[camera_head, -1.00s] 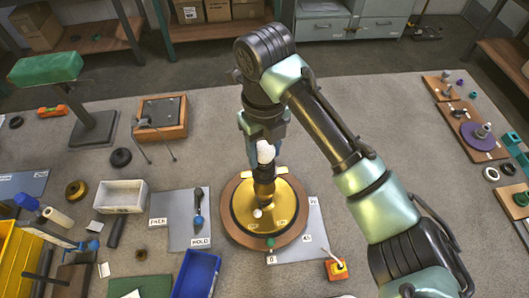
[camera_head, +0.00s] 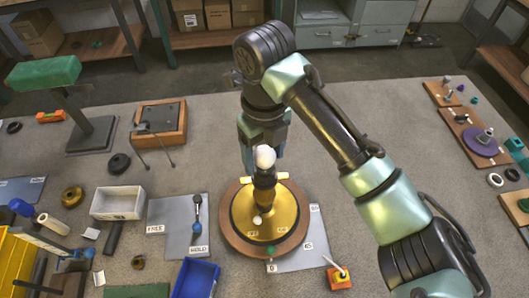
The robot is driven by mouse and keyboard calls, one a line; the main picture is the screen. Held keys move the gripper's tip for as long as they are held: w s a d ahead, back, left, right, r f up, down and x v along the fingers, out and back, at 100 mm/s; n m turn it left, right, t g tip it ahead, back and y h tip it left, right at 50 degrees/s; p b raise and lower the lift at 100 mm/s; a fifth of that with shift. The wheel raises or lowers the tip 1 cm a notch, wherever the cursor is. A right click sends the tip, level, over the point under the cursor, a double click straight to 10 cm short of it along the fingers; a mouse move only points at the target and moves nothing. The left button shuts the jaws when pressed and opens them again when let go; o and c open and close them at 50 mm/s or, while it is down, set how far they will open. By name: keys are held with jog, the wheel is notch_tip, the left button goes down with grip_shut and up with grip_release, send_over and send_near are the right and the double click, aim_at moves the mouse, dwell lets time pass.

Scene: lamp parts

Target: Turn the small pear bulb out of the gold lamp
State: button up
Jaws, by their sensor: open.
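The gold lamp (camera_head: 284,212) stands on a round wooden base, with a dark socket (camera_head: 264,180) rising from its middle. The small white pear bulb (camera_head: 265,157) sits upright at the top of the socket. My gripper (camera_head: 262,153) points down at the bulb, its blue-green fingers apart and showing on the left and right of it. The jaws are open. I cannot tell whether a finger touches the bulb or stands just behind it.
A grey mat marked HOLD (camera_head: 179,236) and a white tray (camera_head: 118,215) lie left of the lamp. A blue bin (camera_head: 196,279) is in front. An orange box with a switch (camera_head: 339,278) stands at front right. The table between lamp and right-hand boards is partly under my arm.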

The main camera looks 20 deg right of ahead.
jog(key=m+p, duration=0.2)
jog(key=m, duration=0.2)
jog(key=shift+r+m, duration=0.1)
jog(key=shift+m, duration=0.3)
jog(key=shift+m+p, duration=0.5)
jog(key=shift+m, duration=0.5)
jog(key=m+p, duration=0.2)
jog(key=m, duration=0.1)
jog(key=shift+m, duration=0.3)
jog(key=shift+m+p, duration=0.85)
jog(key=shift+m, duration=0.85)
jog(key=m+p, duration=0.2)
jog(key=shift+m, duration=0.4)
jog(key=m+p, duration=0.2)
jog(key=m, duration=0.1)
jog(key=shift+m, duration=0.5)
